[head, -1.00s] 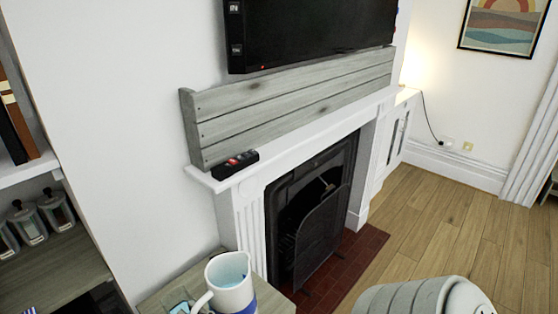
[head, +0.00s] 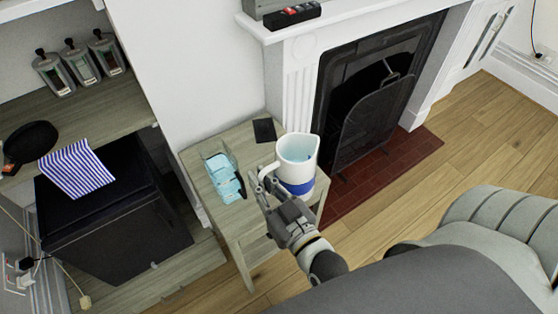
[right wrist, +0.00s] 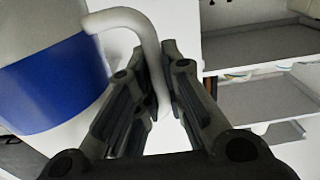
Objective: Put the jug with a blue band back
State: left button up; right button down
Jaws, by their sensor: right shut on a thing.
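The white jug with a blue band (head: 297,165) is upright at the right side of the small wooden side table (head: 235,228). I cannot tell whether its base touches the tabletop. My right gripper (head: 266,183) is at the jug's handle side. In the right wrist view the jug's white wall and blue band (right wrist: 45,85) fill the left, and my right gripper (right wrist: 158,95) is shut on its handle (right wrist: 125,20). The inside of the jug looks light blue. My left gripper is not in view.
A light blue item (head: 224,177) and a dark flat item (head: 265,131) lie on the side table. The fireplace (head: 385,85) with its mantel stands just right of it. A black cabinet (head: 110,210) with a striped cloth (head: 76,168) and a pan (head: 29,143) are left.

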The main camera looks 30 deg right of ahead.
jog(key=shift+w+d+f, duration=1)
jog(key=shift+w+f, duration=0.85)
jog(key=shift+f, duration=0.15)
jog(key=shift+w+d+f, duration=1.05)
jog(key=shift+w+f, duration=0.85)
jog(key=shift+f, duration=0.15)
jog(key=shift+w+d+f, duration=1)
jog(key=shift+w+f, duration=0.85)
jog(key=shift+f, duration=0.15)
jog(key=shift+f+b, duration=0.1)
jog(key=shift+b, duration=0.25)
jog(key=c, duration=1.7)
grip_release()
jog(key=shift+f, duration=0.15)
jog(key=shift+o, duration=0.8)
jog(key=shift+s, duration=0.1)
